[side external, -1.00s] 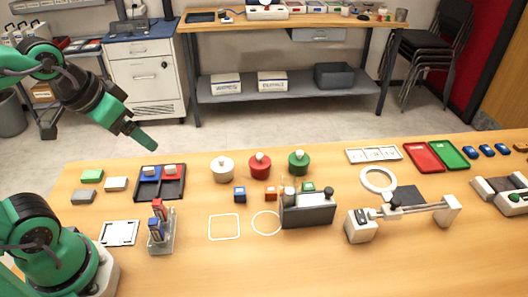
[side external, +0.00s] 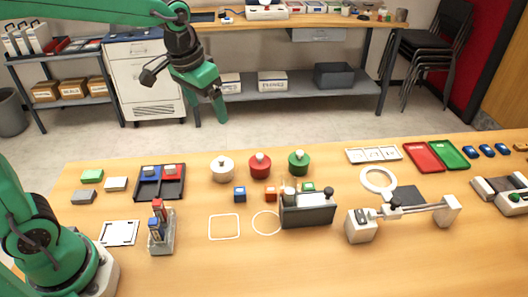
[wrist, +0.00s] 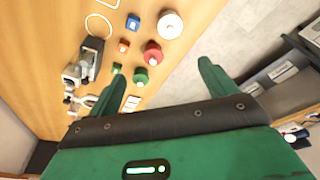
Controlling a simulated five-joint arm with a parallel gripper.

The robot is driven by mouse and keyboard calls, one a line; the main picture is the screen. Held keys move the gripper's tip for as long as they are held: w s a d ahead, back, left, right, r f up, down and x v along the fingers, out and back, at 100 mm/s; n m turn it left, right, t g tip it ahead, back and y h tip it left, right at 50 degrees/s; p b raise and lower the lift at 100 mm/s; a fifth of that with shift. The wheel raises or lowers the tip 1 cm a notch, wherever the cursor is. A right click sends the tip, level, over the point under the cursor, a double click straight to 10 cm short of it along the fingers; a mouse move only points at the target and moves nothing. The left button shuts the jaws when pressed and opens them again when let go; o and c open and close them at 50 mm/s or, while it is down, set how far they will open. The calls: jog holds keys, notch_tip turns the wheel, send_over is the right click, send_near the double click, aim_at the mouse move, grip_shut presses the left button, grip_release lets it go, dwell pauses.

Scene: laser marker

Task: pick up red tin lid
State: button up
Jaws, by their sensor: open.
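The red tin lid (side external: 260,161), with a pale knob, sits on its round red tin between a white tin (side external: 222,169) and a green tin (side external: 298,163). In the wrist view the red lid (wrist: 152,53) shows between the white tin (wrist: 170,24) and the green tin (wrist: 140,76). My gripper (side external: 218,112) is raised high above the table, up and to the left of the red lid in the side view. In the wrist view my gripper (wrist: 160,72) has its two fingers wide apart with nothing held between them.
Small blue (side external: 240,194) and orange (side external: 270,194) blocks stand in front of the tins. A grey box-like fixture (side external: 307,212) is to their right. A dark tray (side external: 160,194) with blue and red pieces lies to the left. The table's front middle is mostly clear.

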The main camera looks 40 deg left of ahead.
jog(key=w+d+f+g, duration=0.1)
jog(key=w+d+f, duration=0.2)
jog(key=w+f, duration=0.4)
jog(key=g, duration=0.2)
send_over(260, 155)
jog(key=shift+m, duration=0.4)
notch_tip(260, 155, down, 6)
jog(key=shift+w+r, duration=0.15)
jog(key=shift+r, duration=0.05)
jog(key=shift+f, duration=1.3)
jog(key=shift+f, duration=2.6)
jog(key=c, duration=1.1)
